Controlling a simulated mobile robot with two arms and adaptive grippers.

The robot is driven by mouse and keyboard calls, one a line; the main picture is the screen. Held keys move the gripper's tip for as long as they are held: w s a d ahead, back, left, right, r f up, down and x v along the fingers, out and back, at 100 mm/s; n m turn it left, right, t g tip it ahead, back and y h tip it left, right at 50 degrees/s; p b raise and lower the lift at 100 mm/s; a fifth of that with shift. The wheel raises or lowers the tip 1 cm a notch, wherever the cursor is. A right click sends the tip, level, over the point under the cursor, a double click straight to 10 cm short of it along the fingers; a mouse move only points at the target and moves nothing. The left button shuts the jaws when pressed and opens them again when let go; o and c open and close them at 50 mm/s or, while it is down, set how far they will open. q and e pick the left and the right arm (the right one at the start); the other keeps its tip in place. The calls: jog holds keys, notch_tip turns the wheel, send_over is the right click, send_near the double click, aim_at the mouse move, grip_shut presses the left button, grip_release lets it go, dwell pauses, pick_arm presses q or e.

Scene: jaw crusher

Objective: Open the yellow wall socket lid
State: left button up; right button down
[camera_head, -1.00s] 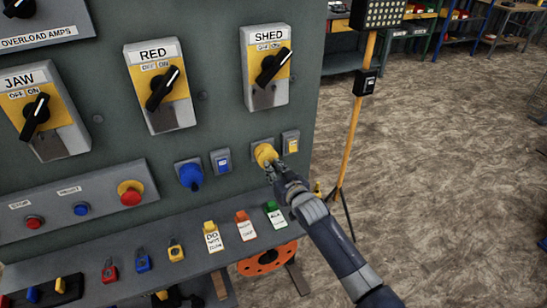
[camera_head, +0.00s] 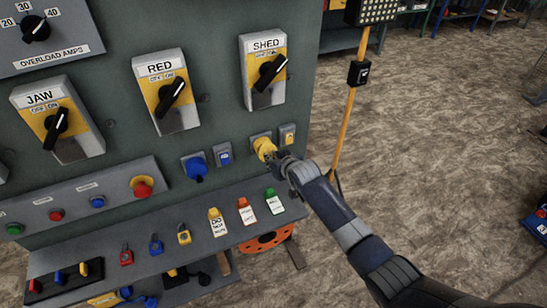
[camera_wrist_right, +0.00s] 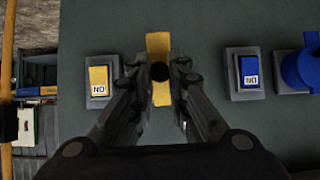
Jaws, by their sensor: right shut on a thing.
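The yellow wall socket (camera_head: 262,146) sits on the grey-green panel, right of the blue socket and below the SHED switch. Its yellow lid shows edge-on as an upright strip in the wrist view (camera_wrist_right: 158,45). My right gripper (camera_head: 274,157) is at the lid, coming from the right. In the wrist view its fingers (camera_wrist_right: 160,71) are closed in from both sides of the yellow strip, with a small dark round part between the tips. It is shut on the lid. The lid's angle is hard to tell behind the fingers. My left gripper is not in view.
A small yellow switch (camera_head: 288,135) is right of the socket; a blue switch (camera_head: 224,154) and blue socket (camera_head: 195,167) are left. Below, a shelf (camera_head: 140,250) holds padlocks and tags. A yellow pole (camera_head: 345,125) stands right. Floor to the right is mostly clear.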

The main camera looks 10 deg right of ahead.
jog(key=c, duration=1.5)
grip_release()
jog(key=shift+c, duration=0.2)
jog(key=v, duration=1.2)
jog(key=shift+c, duration=0.6)
